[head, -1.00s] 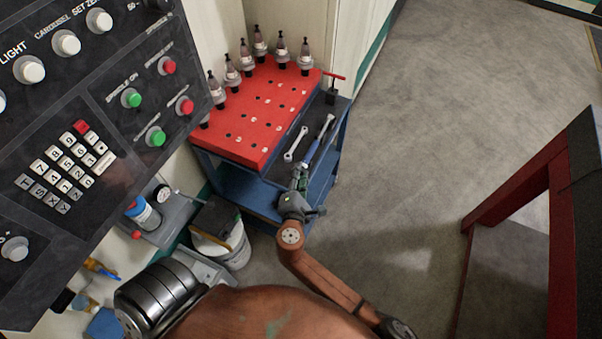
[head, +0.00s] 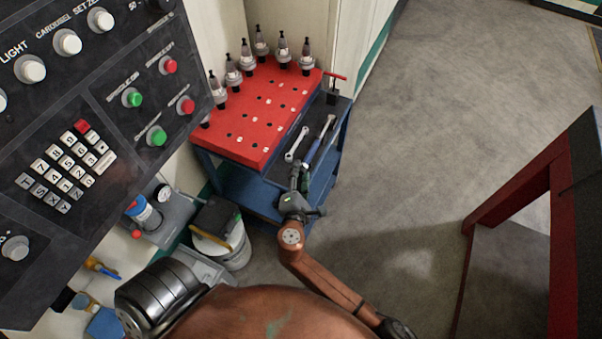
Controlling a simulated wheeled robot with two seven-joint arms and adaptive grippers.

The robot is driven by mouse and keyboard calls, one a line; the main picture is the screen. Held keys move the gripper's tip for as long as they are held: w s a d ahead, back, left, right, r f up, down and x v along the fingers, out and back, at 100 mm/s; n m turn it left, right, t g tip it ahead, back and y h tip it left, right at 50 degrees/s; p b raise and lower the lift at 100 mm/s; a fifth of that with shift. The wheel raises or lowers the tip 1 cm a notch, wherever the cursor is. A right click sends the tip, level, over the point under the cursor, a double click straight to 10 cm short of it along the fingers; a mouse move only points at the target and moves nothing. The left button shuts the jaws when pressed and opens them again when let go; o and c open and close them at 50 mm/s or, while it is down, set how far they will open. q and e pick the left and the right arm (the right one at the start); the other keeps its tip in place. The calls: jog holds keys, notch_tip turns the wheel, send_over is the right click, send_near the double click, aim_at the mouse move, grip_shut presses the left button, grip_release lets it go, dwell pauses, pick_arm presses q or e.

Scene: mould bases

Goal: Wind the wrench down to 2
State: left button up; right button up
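A long wrench with a blue grip (head: 312,151) and a silver upper end lies on the dark tray strip of the tool cart. A shorter silver wrench (head: 297,142) lies to its left. My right gripper (head: 298,174) is at the cart's near edge, by the lower ends of both wrenches. Its fingers are small and overlap the tools, so I cannot tell whether they are open, shut or touching a handle. The wrench's scale is too small to read. My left gripper is out of view.
The cart's red top (head: 262,112) has several tool holders (head: 283,52) along its back and left edges. A red-handled tool (head: 334,88) stands at the cart's far corner. A control panel (head: 85,110) fills the left. A white bucket (head: 232,254) stands below.

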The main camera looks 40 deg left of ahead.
jog(key=v, duration=0.7)
jog(key=shift+s+d, duration=0.2)
jog(key=shift+s, duration=0.2)
